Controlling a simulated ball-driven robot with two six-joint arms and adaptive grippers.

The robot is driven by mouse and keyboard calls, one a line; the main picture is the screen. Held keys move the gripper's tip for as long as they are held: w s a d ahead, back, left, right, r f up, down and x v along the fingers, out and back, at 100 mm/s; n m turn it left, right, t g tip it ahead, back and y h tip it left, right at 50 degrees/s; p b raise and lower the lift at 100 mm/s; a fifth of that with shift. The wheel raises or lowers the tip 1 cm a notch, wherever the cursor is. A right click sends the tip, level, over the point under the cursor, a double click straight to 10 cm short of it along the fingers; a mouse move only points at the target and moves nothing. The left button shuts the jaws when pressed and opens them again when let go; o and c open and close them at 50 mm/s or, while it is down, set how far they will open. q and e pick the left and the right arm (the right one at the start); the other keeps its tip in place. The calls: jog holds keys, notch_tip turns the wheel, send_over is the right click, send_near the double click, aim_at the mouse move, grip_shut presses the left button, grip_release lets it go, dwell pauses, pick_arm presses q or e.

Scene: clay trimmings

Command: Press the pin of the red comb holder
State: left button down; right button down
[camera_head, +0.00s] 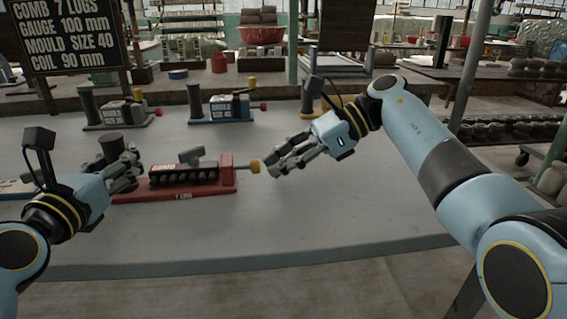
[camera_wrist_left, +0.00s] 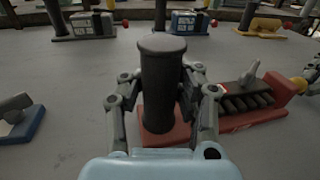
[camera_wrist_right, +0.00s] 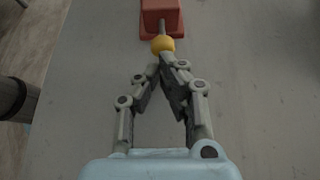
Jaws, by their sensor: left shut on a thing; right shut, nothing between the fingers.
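The red comb holder (camera_head: 212,187) lies on the grey table, with a dark toothed comb part and a grey lever on it. Its pin (camera_head: 245,167) sticks out of the right-hand red block and ends in a yellow knob (camera_head: 255,166). My left gripper (camera_head: 122,165) is shut around the dark upright post (camera_wrist_left: 162,85) at the holder's left end. My right gripper (camera_head: 272,167) is shut and empty, its fingertips by the yellow knob. In the right wrist view the knob (camera_wrist_right: 162,44) sits directly ahead of the fingertips; I cannot tell whether they touch.
A grey holder (camera_head: 124,112) and a blue holder (camera_head: 221,108) stand further back, each with a red knob. A yellow holder (camera_wrist_left: 262,26) stands at the back right. The table (camera_head: 300,222) is clear in front of the red holder.

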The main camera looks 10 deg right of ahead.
jog(key=shift+a, duration=1.45)
jog(key=shift+d, duration=0.1)
jog(key=d, duration=0.4)
jog(key=shift+w+d+r, duration=0.1)
jog(key=shift+d, duration=0.3)
jog(key=v, duration=0.9)
jog(key=shift+r, duration=0.1)
pick_arm(q)
jog(key=c, duration=1.1)
grip_release()
